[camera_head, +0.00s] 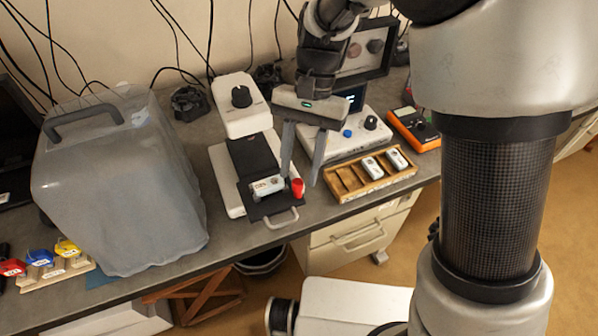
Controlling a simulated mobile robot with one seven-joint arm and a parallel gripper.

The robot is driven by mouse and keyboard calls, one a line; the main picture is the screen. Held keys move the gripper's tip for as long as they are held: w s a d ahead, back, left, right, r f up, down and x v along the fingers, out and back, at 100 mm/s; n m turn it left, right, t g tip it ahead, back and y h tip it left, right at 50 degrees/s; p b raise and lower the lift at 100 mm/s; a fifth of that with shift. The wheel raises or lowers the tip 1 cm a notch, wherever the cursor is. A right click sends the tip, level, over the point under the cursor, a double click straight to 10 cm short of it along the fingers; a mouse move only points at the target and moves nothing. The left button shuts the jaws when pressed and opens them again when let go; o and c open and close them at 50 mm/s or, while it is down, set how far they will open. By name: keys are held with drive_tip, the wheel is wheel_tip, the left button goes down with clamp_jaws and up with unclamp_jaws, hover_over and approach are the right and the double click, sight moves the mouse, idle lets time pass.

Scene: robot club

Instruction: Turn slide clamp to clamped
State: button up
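A white bench device (223,185) with a dark knob on top stands on the bench, left of my gripper. At its front is a black stage (254,160) carrying a small pale labelled block (266,187). A red knob (297,188) stands at the right edge of this stage; it looks like the slide clamp's handle, but I cannot read its setting. My gripper (300,179) points down over the red knob with its two fingers apart. The fingertips are close to the knob, one toward each side; contact cannot be told.
A wooden tray (345,187) with two white labelled blocks sits right of my gripper. Behind it is a white instrument (340,138) with a blue button. An orange meter (413,128) is farther right. A large translucent cover (120,190) fills the left.

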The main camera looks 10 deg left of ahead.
drive_tip(key=shift+x, duration=0.9)
drive_tip(key=shift+c, duration=0.4)
clamp_jaws()
drive_tip(key=shift+w+n+h+p, duration=0.1)
drive_tip(key=shift+n+h+p, duration=0.25)
drive_tip(key=shift+n, duration=0.45)
drive_tip(key=shift+n+h+p, duration=0.55)
drive_tip(key=shift+n+p, duration=0.05)
drive_tip(key=shift+n, duration=1)
drive_tip(key=shift+a+n+h, duration=0.1)
drive_tip(key=shift+n+h, duration=0.2)
drive_tip(key=shift+n, duration=0.5)
drive_tip(key=shift+a+n+t+h+p, duration=0.15)
drive_tip(key=shift+n+t+h+p, duration=0.4)
drive_tip(key=shift+n, duration=1.25)
idle(0.8)
